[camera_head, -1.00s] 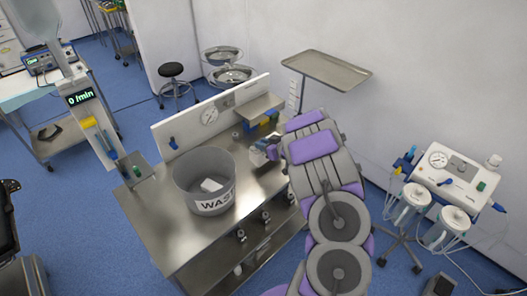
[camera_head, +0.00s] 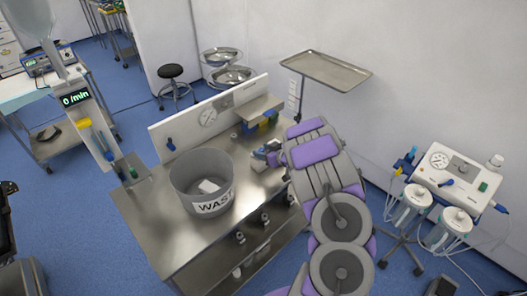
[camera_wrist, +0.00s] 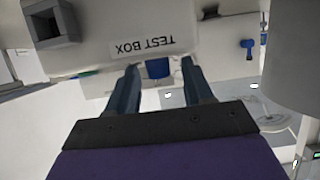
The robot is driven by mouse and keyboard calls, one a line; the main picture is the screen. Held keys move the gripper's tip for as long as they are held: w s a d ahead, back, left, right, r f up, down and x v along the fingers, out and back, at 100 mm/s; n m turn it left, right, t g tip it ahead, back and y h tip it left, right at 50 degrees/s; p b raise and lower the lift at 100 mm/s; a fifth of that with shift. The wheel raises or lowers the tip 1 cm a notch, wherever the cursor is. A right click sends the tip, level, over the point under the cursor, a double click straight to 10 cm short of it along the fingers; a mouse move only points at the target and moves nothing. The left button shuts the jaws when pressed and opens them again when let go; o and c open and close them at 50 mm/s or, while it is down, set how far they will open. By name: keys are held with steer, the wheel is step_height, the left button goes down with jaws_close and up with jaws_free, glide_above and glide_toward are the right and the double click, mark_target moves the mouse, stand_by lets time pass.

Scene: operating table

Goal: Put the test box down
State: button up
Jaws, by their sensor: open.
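The test box (camera_wrist: 105,38) is a pale box with an upside-down "TEST BOX" label, across the upper left of the wrist view. A dark square-framed part (camera_wrist: 50,22) is on its left. My gripper (camera_wrist: 160,68) has its two blue-grey fingers spread, with their tips close to the box's lower edge in the picture. I cannot tell whether they touch it.
A grey waste bin (camera_head: 181,184) with a white item (camera_head: 208,186) inside stands on the table, left of my gripper. A white back panel (camera_head: 190,130) with a gauge and a small shelf (camera_head: 262,107) run along the rear. The table's front left is bare.

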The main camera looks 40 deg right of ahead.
steer(key=a+p+v, duration=0.1)
steer(key=p+v, duration=0.1)
steer(key=v, duration=0.9)
steer(key=w+d+r+g+h, duration=0.1)
steer(key=d+r+g+h, duration=0.25)
steer(key=r+h, duration=0.4)
steer(key=s+a+r+m+g+h, duration=0.1)
steer(key=s+a+r+m+g, duration=0.35)
steer(key=r, duration=0.55)
steer(key=s+a+n+g+y, duration=0.1)
steer(key=s+a+g+y, duration=0.2)
steer(key=s+a, duration=1.1)
steer(key=s+a+n+g+y, duration=0.2)
steer(key=s+a+g+y, duration=0.2)
steer(key=s+a, duration=1)
steer(key=a, duration=0.7)
steer(key=shift+a+r, duration=0.3)
steer(key=shift+r, duration=0.05)
steer(key=shift+n, duration=0.25)
